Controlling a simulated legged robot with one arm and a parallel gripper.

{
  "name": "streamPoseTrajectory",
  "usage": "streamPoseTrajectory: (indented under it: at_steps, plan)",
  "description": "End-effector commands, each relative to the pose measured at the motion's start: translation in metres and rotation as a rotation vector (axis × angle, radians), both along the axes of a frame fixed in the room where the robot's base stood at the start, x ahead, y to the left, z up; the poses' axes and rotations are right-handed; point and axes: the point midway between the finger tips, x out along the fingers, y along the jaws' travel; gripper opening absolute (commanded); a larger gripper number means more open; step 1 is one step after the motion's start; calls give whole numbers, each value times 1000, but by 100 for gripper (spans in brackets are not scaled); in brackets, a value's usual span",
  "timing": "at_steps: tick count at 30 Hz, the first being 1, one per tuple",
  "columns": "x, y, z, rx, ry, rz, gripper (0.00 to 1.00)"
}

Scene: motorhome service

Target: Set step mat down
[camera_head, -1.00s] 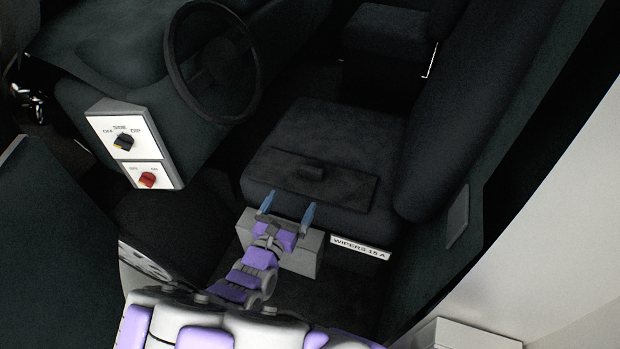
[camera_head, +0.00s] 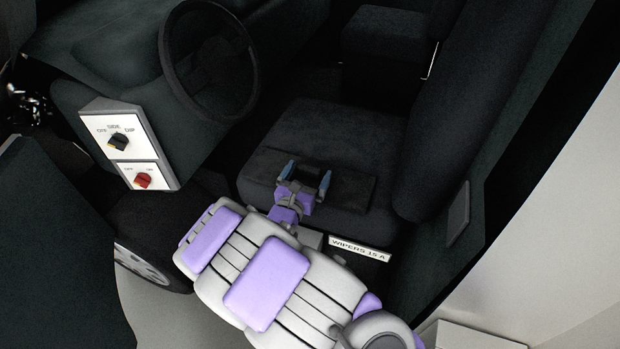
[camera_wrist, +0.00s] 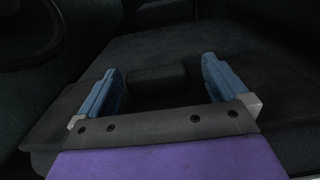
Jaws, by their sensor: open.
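The step mat (camera_head: 352,191) is a thin dark rectangle lying flat on the front of the dark seat cushion (camera_head: 300,125). Its raised block handle shows in the wrist view (camera_wrist: 157,78), ahead of and between the blue fingers. My gripper (camera_head: 307,174) is open and over the mat, with one finger to each side of the handle. The fingers also show in the wrist view (camera_wrist: 160,88). They do not close on anything. My arm and gripper hide part of the mat's near side in the head view.
A label reading "WIPERS 15 A" (camera_head: 359,249) is below the seat front. The steering wheel (camera_head: 209,58) and a white switch panel (camera_head: 128,145) with dark and red knobs stand to the left. The seat backrest (camera_head: 462,115) rises to the right.

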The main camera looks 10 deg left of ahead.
Motion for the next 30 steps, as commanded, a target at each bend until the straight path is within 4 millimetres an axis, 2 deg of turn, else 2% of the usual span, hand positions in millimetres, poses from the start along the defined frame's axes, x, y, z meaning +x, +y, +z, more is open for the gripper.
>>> streamPoseTrajectory:
  at_steps: [7,18,30]
  plan:
    - [2,3,0,-1,-1,1,100]
    - [2,-1,1,2,-1,1,65]
    - [2,3,0,0,-2,2,26]
